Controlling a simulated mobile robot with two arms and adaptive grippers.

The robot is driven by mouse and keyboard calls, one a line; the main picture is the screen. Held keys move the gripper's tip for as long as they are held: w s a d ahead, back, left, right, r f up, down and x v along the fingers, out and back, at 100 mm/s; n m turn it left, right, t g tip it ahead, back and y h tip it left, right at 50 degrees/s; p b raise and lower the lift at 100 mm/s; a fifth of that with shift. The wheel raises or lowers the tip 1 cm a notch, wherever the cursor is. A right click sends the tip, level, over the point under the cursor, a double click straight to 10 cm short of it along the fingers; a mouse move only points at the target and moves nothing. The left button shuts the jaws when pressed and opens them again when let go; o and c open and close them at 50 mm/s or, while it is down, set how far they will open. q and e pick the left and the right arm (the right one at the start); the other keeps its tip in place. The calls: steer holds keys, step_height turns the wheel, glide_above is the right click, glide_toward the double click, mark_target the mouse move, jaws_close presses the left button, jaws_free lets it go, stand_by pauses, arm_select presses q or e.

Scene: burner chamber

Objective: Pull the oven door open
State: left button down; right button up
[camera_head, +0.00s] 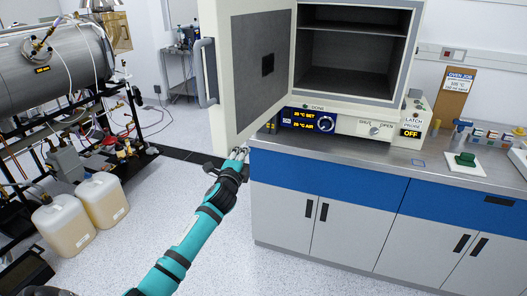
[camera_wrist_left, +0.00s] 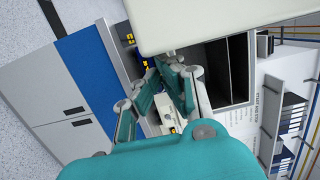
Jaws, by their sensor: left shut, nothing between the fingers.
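The oven door (camera_head: 222,60) stands wide open, swung out to the left of the oven (camera_head: 420,30). Its dark inner panel (camera_head: 262,90) faces the cavity, and its grey handle (camera_head: 206,72) is on the far left edge. The oven cavity (camera_head: 350,48) is exposed and looks empty, with a shelf. My left gripper (camera_head: 240,153) is just below the door's lower edge, in front of the bench corner, shut and empty. In the left wrist view the gripper (camera_wrist_left: 172,68) lies close to the pale door slab (camera_wrist_left: 220,18); I cannot tell whether they touch. My right gripper is not in view.
The bench (camera_head: 330,180) with blue drawers and grey cupboards runs to the right. A control panel (camera_head: 325,121) sits under the cavity. Left stand a metal cylinder rig (camera_head: 45,70) and two cream jugs (camera_head: 70,220). The floor (camera_head: 215,240) before the bench is clear.

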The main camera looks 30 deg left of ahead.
arm_select(q)
steer(key=shift+s+a+f, duration=0.1)
steer(key=shift+s+a, duration=0.1)
steer(key=shift+a, duration=0.4)
steer(key=shift+s+a+f, duration=0.1)
steer(key=shift+s+a, duration=0.05)
steer(key=shift+a, duration=0.4)
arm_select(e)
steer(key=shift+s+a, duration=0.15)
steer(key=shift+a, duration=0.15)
arm_select(q)
steer(key=shift+w+d+r, duration=0.1)
steer(key=shift+d, duration=0.1)
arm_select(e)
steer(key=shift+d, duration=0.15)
arm_select(q)
steer(key=shift+a, duration=0.1)
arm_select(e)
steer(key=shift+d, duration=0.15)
